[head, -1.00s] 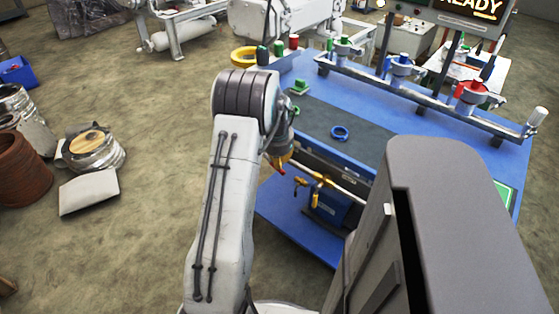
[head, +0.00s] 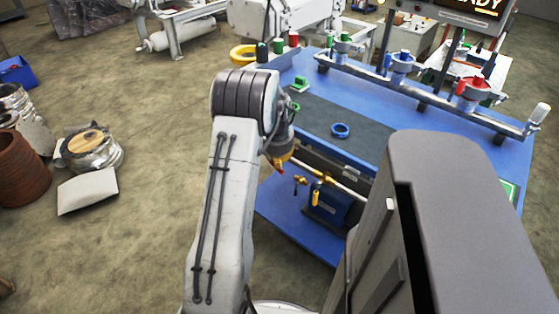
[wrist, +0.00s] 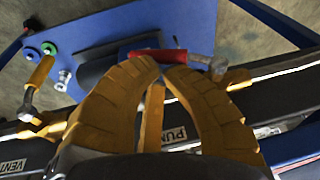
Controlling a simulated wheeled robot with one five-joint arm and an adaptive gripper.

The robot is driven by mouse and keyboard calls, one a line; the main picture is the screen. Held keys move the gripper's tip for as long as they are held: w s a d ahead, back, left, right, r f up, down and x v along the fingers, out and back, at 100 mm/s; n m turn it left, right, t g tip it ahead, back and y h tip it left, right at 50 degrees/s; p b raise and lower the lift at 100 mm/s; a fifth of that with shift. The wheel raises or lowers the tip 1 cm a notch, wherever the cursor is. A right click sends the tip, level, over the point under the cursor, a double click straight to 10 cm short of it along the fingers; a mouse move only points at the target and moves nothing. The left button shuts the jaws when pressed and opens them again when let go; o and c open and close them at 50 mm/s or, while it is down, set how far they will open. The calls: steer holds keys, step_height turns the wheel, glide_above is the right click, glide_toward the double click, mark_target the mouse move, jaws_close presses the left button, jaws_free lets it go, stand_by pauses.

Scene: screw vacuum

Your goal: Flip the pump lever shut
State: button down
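In the wrist view, the pump lever's red handle (wrist: 172,56) lies crosswise beyond my fingertips, pointing left from its pivot at the right. The PUMP label (wrist: 174,137) shows between my fingers, partly hidden. My gripper (wrist: 162,63) has its yellow fingertips almost meeting, with nothing visible gripped between them. The tips are at the red handle; I cannot tell whether they touch it. In the head view, my gripper (head: 282,160) is at the front edge of the blue bench, beside the pipe with yellow fittings.
A yellow-handled lever (wrist: 38,83) stands near the VENT label (wrist: 12,167), left of my gripper. The blue bench (head: 460,145) carries clamps on a rail and a blue ring (head: 340,131). A blue pump unit (head: 334,207) sits below it.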

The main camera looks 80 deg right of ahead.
steer(key=shift+w+d+f+b, duration=0.1)
steer(key=shift+w+f+b, duration=0.15)
steer(key=shift+f+b, duration=0.45)
steer(key=shift+w+d+f+b, duration=0.1)
steer(key=shift+w+f+b, duration=0.1)
steer(key=shift+f+b, duration=0.5)
steer(key=shift+w+d+f+b, duration=0.1)
steer(key=shift+w+f+b, duration=0.25)
steer(key=shift+f, duration=0.6)
steer(key=v, duration=1.2)
steer(key=shift+r, duration=0.25)
